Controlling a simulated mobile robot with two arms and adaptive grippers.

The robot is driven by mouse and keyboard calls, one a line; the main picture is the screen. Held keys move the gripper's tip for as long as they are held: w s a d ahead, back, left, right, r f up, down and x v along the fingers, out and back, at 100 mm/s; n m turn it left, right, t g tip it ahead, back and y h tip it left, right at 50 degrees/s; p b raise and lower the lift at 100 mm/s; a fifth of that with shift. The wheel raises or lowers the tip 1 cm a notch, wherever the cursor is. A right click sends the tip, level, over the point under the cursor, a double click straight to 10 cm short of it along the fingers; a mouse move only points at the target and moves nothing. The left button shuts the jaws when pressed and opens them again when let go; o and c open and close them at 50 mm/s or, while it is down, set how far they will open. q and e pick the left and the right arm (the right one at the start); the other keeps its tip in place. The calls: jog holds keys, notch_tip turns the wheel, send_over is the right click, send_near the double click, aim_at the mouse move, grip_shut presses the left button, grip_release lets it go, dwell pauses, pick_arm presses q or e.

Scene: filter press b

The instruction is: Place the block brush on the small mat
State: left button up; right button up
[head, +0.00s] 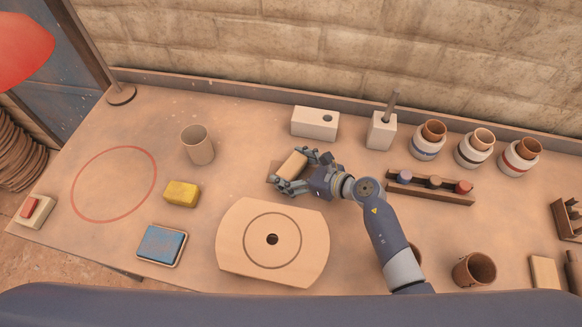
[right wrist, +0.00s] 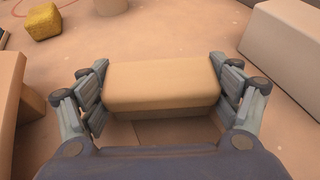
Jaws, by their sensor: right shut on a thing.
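The block brush (head: 292,164) is a tan rectangular block with a darker underside. My right gripper (head: 304,171) is shut on it, with fingers at both ends; this shows in the right wrist view, where the brush (right wrist: 162,82) lies across the jaws. I cannot tell whether the brush touches the mat. My left gripper is not in view.
A round-holed board (head: 230,243) lies in front of the gripper. A white block with a hole (head: 304,122) stands behind it. A yellow sponge (head: 181,193), a cup (head: 198,146) and a blue pad (head: 161,245) are to the left. A dark rack (head: 420,195) is to the right.

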jog(key=shift+f, duration=0.1)
jog(key=o, duration=1)
jog(key=shift+o, duration=0.2)
jog(key=shift+d+r, duration=0.1)
jog(key=shift+r, duration=0.1)
jog(key=b+v, duration=0.1)
jog(key=v, duration=1)
jog(key=shift+s+d+r, duration=0.2)
jog(key=shift+s+d, duration=0.05)
jog(key=shift+s, duration=0.05)
